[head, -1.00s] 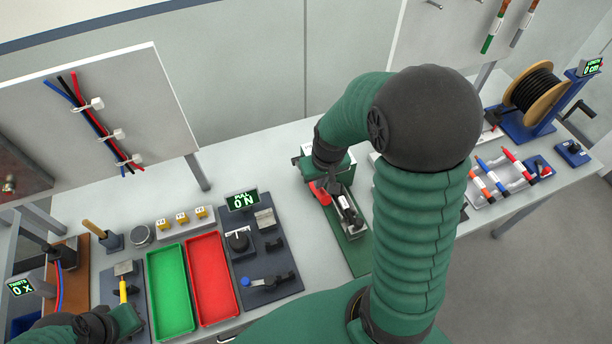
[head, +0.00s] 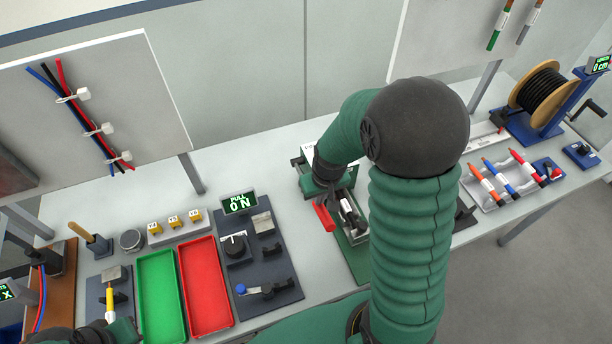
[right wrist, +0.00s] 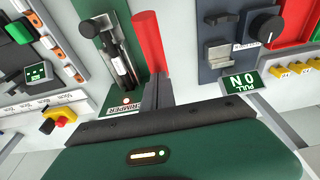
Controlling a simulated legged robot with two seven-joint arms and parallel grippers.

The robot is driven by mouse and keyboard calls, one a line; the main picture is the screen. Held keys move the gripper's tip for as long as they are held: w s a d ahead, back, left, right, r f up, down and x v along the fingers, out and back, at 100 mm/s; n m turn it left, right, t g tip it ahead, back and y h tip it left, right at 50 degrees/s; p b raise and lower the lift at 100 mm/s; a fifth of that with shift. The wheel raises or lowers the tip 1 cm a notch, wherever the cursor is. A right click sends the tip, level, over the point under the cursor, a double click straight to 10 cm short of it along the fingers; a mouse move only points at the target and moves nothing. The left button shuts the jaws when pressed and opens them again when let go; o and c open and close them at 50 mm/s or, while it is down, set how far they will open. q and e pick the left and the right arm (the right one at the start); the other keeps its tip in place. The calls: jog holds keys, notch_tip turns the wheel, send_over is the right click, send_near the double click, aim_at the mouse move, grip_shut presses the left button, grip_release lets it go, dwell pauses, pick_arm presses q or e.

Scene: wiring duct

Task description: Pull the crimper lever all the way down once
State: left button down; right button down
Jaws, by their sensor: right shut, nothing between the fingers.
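The crimper (head: 347,222) stands on a green base right of centre in the head view. Its red lever (head: 324,217) sticks out to the left of the crimper body. In the right wrist view the red lever (right wrist: 149,40) stands beside the dark and metal crimper mechanism (right wrist: 117,58), near the CRIMPER label. My right gripper (right wrist: 158,92) is shut and empty, with its fingers at the near end of the lever; I cannot tell whether they touch. In the head view my arm hides the fingers. My left gripper (head: 118,332) is partly visible at the bottom left; its fingers are unclear.
A pull-test panel (head: 262,255) with a display reading 0 N stands left of the crimper. Red (head: 206,290) and green (head: 161,298) trays lie farther left. A wire spool (head: 543,90) and marker rack (head: 500,182) stand to the right. Bare table lies behind the crimper.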

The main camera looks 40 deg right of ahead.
jog(key=shift+f+b, duration=2.7)
jog(key=shift+f, duration=1.05)
notch_tip(320, 180, up, 27)
jog(key=p, duration=2.4)
jog(key=shift+r, duration=0.15)
jog(key=s+a+f+n+b, duration=0.1)
jog(key=s+a+f+b, duration=0.1)
jog(key=a+f+b, duration=0.4)
jog(key=s+a+f+n+b, duration=0.2)
jog(key=a+f+b, duration=0.5)
jog(key=f+b, duration=0.7)
jog(key=shift+s+a+f+n+y+b, duration=0.25)
jog(key=shift+a+n+y+b, duration=0.05)
jog(key=shift+b, duration=0.7)
